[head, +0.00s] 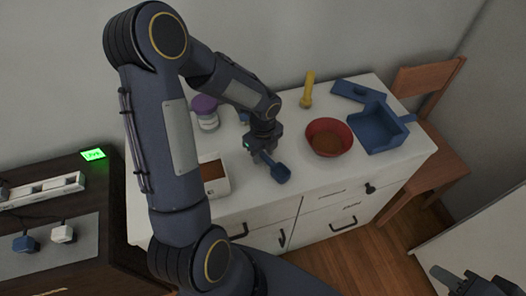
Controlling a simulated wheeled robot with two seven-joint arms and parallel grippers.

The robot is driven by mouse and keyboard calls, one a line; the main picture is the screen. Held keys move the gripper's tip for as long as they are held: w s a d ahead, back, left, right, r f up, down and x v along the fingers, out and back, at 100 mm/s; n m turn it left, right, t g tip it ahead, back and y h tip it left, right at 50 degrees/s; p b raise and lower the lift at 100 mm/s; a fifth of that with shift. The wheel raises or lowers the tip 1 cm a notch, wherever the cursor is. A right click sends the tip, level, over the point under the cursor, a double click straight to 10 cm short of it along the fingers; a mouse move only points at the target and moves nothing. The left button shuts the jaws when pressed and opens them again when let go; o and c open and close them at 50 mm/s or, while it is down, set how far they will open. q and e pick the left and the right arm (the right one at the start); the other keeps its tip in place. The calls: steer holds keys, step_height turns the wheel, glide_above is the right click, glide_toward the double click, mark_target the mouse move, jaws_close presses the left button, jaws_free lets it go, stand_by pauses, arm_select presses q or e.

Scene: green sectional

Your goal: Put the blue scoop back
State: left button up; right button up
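The blue scoop (281,173) is near the front edge of the white cabinet top, its bowl pointing to the front right. My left gripper (266,157) reaches down from above and appears shut on the scoop's handle end, which its fingers largely hide. I cannot tell whether the scoop touches the surface. A white container (221,187) with brown contents stands just left of the scoop, partly behind my arm. A red bowl (346,135) with brown contents stands to the right. My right gripper (464,282) is at the bottom right corner, partly cut off, away from the cabinet.
A blue open tray (388,137) and a blue piece (352,91) lie at the right. A yellow upright object (308,88) and a purple-lidded jar (207,120) stand toward the back. A wooden chair (440,165) stands right of the cabinet (325,178). A dark table is left.

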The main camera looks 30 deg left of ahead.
mark_target(263, 154)
arm_select(q)
steer(key=s+r+n+t, duration=0.1)
steer(key=s+r+n, duration=0.15)
steer(key=r, duration=0.55)
steer(key=s+r+n, duration=0.2)
steer(key=r+n, duration=0.1)
steer(key=r, duration=0.5)
steer(key=s+d+r+n+t+h, duration=0.2)
steer(key=s+n, duration=0.4)
steer(key=n, duration=0.3)
steer(key=s+d+r+n+t+h, duration=0.1)
steer(key=s+d+n+t, duration=0.1)
steer(key=s+d+n, duration=0.2)
steer(key=s+n, duration=0.3)
steer(key=n, duration=0.2)
steer(key=shift+d+r+t+h+p, duration=0.25)
steer(key=shift+r+t+h+p, duration=0.05)
steer(key=shift+r+h+p, duration=0.1)
steer(key=shift+s, duration=0.15)
